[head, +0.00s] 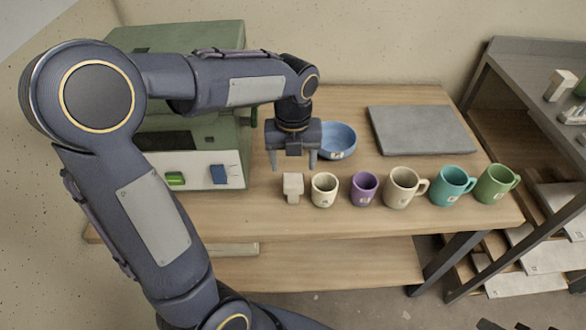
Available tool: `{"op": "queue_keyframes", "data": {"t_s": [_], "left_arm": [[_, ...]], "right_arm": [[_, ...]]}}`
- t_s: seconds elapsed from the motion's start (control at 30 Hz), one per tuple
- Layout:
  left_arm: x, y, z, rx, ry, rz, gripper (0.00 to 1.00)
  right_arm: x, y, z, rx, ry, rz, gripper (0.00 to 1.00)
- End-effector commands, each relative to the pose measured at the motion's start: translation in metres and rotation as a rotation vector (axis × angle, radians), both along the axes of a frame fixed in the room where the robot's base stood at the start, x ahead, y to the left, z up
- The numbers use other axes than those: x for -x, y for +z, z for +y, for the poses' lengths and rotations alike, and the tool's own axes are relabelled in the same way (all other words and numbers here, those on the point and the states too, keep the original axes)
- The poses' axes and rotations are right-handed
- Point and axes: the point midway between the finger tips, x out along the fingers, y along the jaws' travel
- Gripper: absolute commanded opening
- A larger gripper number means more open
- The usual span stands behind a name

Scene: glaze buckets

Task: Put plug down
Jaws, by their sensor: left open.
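A small pale beige block, which looks like the plug (293,188), stands upright on the wooden table, left of the row of cups. My left gripper (293,162) points down just behind and above it. Its two fingers are spread apart with nothing visible between them. The fingertips appear clear of the block, though the exact gap is hard to judge. My right gripper is not in view.
A cream cup (324,190) stands close right of the block, then a purple cup (364,189) and several mugs. A blue bowl (338,140) sits behind. A grey slab (420,130) lies back right. A green-and-white machine (205,165) stands left. The table's front strip is clear.

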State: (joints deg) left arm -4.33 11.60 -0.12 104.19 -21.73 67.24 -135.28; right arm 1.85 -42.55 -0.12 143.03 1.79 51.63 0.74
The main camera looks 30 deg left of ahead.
Motion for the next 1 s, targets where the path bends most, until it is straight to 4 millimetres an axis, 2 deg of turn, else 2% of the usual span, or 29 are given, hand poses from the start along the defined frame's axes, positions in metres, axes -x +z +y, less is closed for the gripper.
{"op": "queue_keyframes", "data": {"t_s": [0.03, 0.23, 0.47, 0.57, 0.67, 0.83, 1.0], "left_arm": [[-0.001, 0.015, 0.000, 0.000, 0.000, -0.005, 0.65], [0.000, 0.053, 0.000, 0.001, 0.000, -0.002, 0.65], [0.002, 0.073, 0.000, 0.004, 0.020, -0.003, 0.65], [0.012, 0.076, 0.002, 0.025, 0.139, -0.021, 0.65], [0.033, 0.078, 0.002, 0.077, 0.400, -0.050, 0.65], [0.082, 0.075, -0.002, 0.239, 1.042, -0.075, 0.65], [0.127, 0.063, -0.014, 0.447, 1.721, -0.007, 0.65]], "right_arm": [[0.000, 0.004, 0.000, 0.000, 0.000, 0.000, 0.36], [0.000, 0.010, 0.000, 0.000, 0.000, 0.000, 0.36], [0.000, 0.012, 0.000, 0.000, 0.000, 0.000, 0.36], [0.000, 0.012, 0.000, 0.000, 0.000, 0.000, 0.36], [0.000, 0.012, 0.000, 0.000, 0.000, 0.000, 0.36], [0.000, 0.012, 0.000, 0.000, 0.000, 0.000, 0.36], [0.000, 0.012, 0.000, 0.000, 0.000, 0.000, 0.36]]}}
